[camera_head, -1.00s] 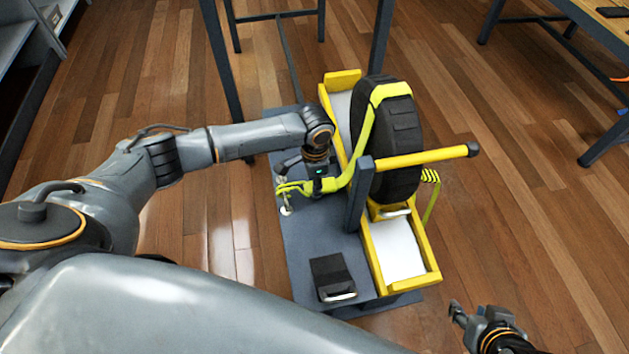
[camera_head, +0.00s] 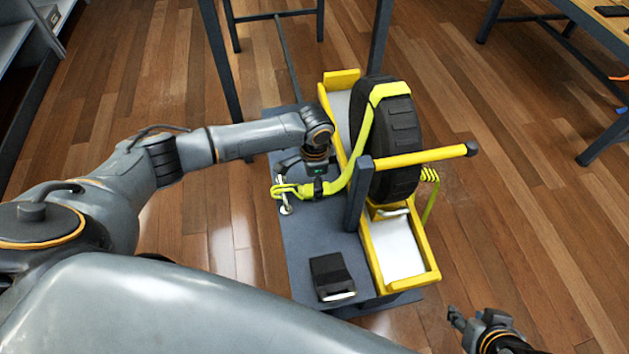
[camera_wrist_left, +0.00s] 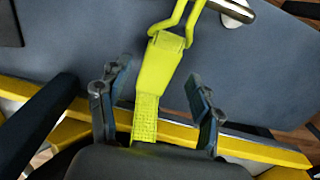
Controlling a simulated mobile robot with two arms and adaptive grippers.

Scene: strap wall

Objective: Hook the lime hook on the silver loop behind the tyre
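The lime hook (camera_head: 290,190) lies at the end of the lime strap and overlaps the silver loop (camera_head: 285,208) on the grey plate left of the tyre (camera_head: 398,130). I cannot tell whether it is caught in the loop. The left wrist view shows the hook's lime base (camera_wrist_left: 160,65) and the silver loop's edge (camera_wrist_left: 234,10); the hook's tip is cut off. My left gripper (camera_wrist_left: 158,100) is open, its fingers apart on either side of the strap (camera_wrist_left: 145,118). My right gripper (camera_head: 458,318) is at the lower right, away from everything; its finger gap is unclear.
The tyre stands upright in a yellow-framed rack, with a yellow bar (camera_head: 420,157) across and a dark post (camera_head: 358,195). A black box (camera_head: 331,277) sits on the grey plate (camera_head: 310,235). Another silver loop (camera_head: 390,212) is at the tyre's near foot. Floor is clear at right.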

